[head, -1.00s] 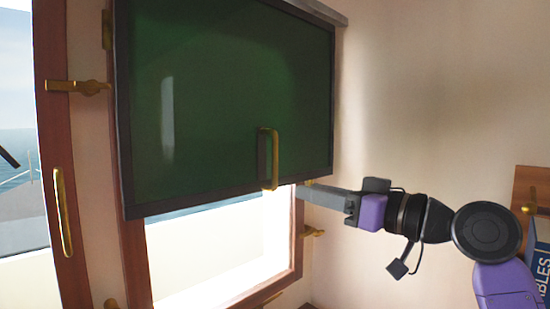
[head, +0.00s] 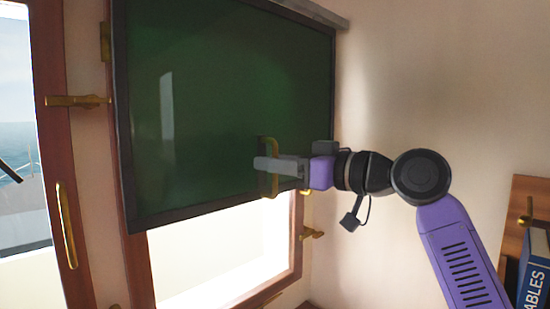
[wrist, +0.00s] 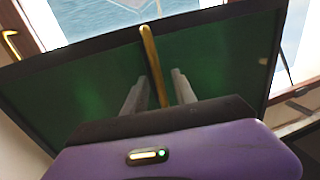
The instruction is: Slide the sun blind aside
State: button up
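The sun blind (head: 220,100) is a dark green panel in a black frame, covering the upper part of the window; it also shows in the wrist view (wrist: 90,85). Its brass handle (head: 268,148) stands upright near the panel's lower right and appears in the wrist view (wrist: 150,55). My gripper (head: 262,164) is at the handle in the head view, its grey fingers crossing the handle's middle. In the wrist view my gripper (wrist: 158,85) is open, with one finger on each side of the handle and gaps visible. Part of the handle is hidden by the fingers.
A rail (head: 310,12) runs along the blind's top and extends a little to the right. Bare wall (head: 430,80) lies right of the blind. A wooden shelf (head: 515,205) with a blue book (head: 534,272) is at the lower right. Brass latches (head: 75,101) are on the left.

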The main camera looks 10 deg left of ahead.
jog(key=shift+c, duration=0.2)
grip_shut()
dwell(1.3)
